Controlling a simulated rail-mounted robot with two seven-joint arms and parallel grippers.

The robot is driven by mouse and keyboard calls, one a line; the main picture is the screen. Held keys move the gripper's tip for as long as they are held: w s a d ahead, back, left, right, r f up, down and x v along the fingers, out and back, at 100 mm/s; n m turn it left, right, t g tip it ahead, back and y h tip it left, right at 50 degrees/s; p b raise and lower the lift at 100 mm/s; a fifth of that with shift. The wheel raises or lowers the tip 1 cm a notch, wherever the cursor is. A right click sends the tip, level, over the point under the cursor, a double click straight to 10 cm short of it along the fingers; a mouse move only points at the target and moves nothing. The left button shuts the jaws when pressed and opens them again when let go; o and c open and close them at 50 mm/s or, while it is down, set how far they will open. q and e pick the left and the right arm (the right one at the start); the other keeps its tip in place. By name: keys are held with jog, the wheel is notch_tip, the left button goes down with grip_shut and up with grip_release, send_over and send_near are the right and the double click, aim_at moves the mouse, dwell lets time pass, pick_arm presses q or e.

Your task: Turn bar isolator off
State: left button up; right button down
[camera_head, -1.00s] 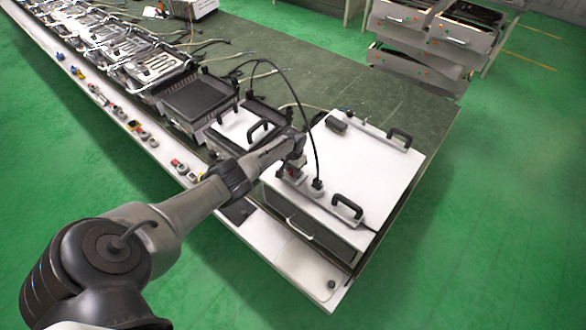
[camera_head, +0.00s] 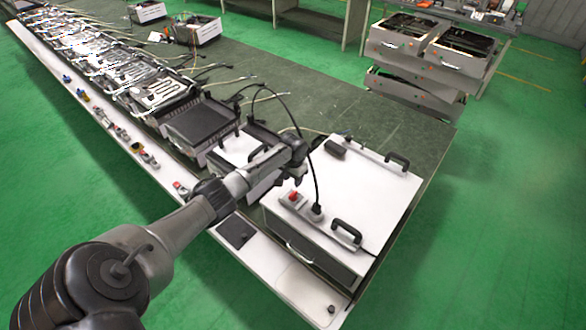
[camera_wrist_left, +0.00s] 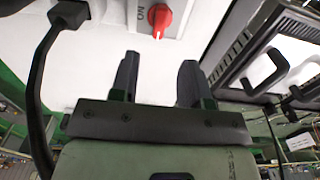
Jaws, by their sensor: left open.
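The bar isolator is a red rotary knob (camera_head: 293,196) on a small grey base, on a strip along the near edge of the white-topped appliance (camera_head: 365,190). In the left wrist view the red knob (camera_wrist_left: 160,17) shows at the top, with its narrow end pointing down the picture beside printed "ON" lettering. My left gripper (camera_wrist_left: 159,65) is open and empty, its two fingers apart and pointing toward the knob without touching it. In the head view the left gripper (camera_head: 288,174) hangs just beyond and left of the knob. My right gripper is not in view.
A black plug (camera_head: 316,212) with a cable stands right beside the knob. Black handles (camera_head: 347,233) rise from the white top. A smaller white-topped unit (camera_head: 240,148) stands to the left. Other units line the green bench, and stacked drawers (camera_head: 425,45) stand behind.

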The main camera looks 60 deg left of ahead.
pick_arm(q)
notch_tip(320, 180, up, 4)
jog(key=shift+r, duration=0.2)
dwell(0.6)
